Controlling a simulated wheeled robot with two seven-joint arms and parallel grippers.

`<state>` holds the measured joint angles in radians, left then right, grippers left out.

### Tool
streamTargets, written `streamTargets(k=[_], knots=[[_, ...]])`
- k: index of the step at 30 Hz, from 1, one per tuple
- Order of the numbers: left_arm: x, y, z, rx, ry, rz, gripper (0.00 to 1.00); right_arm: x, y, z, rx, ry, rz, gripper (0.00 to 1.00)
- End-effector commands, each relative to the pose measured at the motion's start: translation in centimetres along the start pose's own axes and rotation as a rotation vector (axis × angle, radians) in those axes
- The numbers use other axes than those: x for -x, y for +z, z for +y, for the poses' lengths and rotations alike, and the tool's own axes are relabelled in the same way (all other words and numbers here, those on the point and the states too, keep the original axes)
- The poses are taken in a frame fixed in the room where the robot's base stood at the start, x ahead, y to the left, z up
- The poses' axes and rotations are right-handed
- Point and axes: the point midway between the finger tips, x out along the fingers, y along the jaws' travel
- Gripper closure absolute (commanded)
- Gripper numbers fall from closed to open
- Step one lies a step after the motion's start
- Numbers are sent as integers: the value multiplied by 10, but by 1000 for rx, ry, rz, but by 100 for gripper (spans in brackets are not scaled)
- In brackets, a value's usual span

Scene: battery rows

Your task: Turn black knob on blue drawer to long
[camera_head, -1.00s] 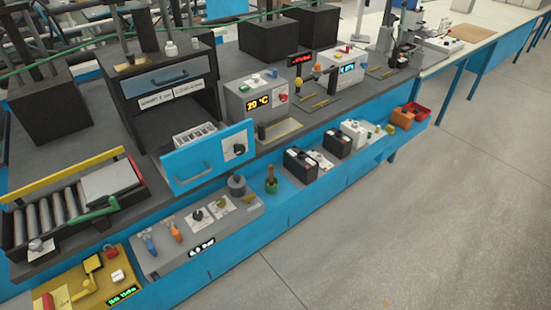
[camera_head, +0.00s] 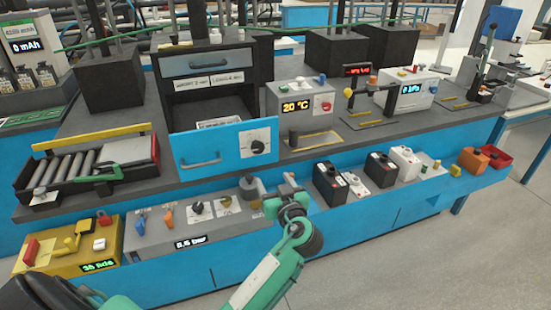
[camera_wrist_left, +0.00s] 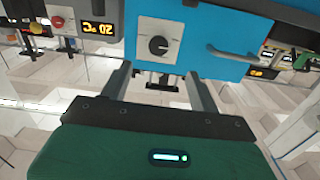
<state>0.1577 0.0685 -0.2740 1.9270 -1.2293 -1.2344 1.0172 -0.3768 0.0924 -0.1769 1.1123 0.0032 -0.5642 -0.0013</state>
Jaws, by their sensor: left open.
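The blue drawer (camera_head: 222,139) sticks out from the black cabinet in the head view. Its black knob (camera_head: 258,147) sits on a white dial plate at the right of the drawer front; the dial's lettering is too small to read. My left gripper (camera_head: 287,186) is below and in front of the knob, apart from it. In the left wrist view, which is upside down, the left gripper (camera_wrist_left: 157,76) is open and empty. The knob (camera_wrist_left: 158,45) lies beyond the gap between its fingers, on the drawer front (camera_wrist_left: 205,32). My right gripper is not in view.
A grey control box (camera_head: 185,233) with small knobs stands below the drawer. Black batteries (camera_head: 329,184) stand on the blue shelf to the right. A grey temperature box (camera_head: 302,103) sits right of the drawer. The drawer handle (camera_head: 205,163) is left of the knob.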

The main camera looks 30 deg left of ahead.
Motion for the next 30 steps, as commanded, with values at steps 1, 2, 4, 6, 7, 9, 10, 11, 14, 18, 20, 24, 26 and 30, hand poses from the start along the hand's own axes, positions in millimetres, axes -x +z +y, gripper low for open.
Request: streamTargets(k=[1,2,4,6,7,9,10,11,14,18,20,24,26,30], knots=[[-1,-6,0,16,-7,18,38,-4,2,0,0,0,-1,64],[-2,-9,0,22,-10,25,38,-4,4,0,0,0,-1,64],[-6,-12,0,27,-14,32,38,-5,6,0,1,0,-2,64],[-13,-13,0,26,-13,31,38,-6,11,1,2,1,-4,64],[-17,-13,0,25,-14,31,38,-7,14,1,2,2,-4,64],[-30,-15,-1,23,-15,32,38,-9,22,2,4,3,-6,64],[-36,-15,-1,23,-14,31,38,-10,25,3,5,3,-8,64],[-43,-15,-1,21,-14,32,38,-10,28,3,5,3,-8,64],[-65,-16,-1,21,-14,32,38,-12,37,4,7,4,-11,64],[-94,-16,-1,21,-13,30,38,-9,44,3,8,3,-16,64],[-105,-16,-2,21,-13,30,38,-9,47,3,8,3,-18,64],[-125,-15,-1,21,-12,28,38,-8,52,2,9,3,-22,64],[-130,-15,-1,23,-11,28,38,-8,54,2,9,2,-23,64],[-137,-14,-1,22,-11,27,38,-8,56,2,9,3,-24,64]])
